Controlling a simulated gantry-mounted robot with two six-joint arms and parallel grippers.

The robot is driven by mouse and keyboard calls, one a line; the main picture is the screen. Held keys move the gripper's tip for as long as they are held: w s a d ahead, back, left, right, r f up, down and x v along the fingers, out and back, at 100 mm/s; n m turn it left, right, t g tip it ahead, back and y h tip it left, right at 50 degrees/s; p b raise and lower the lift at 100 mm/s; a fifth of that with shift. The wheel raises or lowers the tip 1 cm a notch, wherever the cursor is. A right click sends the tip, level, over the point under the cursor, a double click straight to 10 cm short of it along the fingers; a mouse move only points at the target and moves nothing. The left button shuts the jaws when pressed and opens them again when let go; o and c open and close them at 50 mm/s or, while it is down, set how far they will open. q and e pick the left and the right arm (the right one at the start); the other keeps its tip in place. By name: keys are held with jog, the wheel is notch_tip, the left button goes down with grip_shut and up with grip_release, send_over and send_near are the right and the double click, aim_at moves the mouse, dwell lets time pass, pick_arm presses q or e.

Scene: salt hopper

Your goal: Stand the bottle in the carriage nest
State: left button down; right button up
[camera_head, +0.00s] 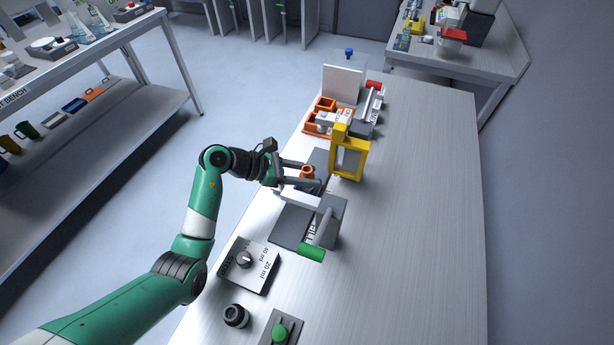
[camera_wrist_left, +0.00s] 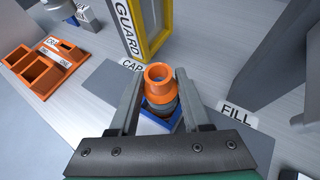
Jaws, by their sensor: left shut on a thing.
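The bottle, with an orange open-mouthed top (camera_wrist_left: 160,76) and a greyish body, is between the fingers of my left gripper (camera_wrist_left: 158,92), which is shut on it. In the head view the orange top (camera_head: 306,172) shows between the fingers of my left gripper (camera_head: 314,174). A blue square-edged nest (camera_wrist_left: 149,123) shows around and below the bottle's lower part. The bottle looks roughly upright; its base is hidden, so I cannot tell whether it rests on the nest floor. My right gripper is not in view.
A yellow guard frame (camera_head: 348,157) stands just beyond the bottle. Grey filling apparatus (camera_head: 330,214) with a green-ended bar stands on the near side. An orange tray (camera_head: 322,123) lies farther back. The table's right side is clear.

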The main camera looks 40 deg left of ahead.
pick_arm(q)
jog(key=shift+w+r, duration=0.1)
jog(key=shift+c, duration=1.8)
grip_release()
jog(key=shift+s+a+r, duration=0.2)
jog(key=shift+s+r, duration=0.05)
jog(key=p+v, duration=0.3)
jog(key=v, duration=0.8)
jog(key=shift+s, duration=0.15)
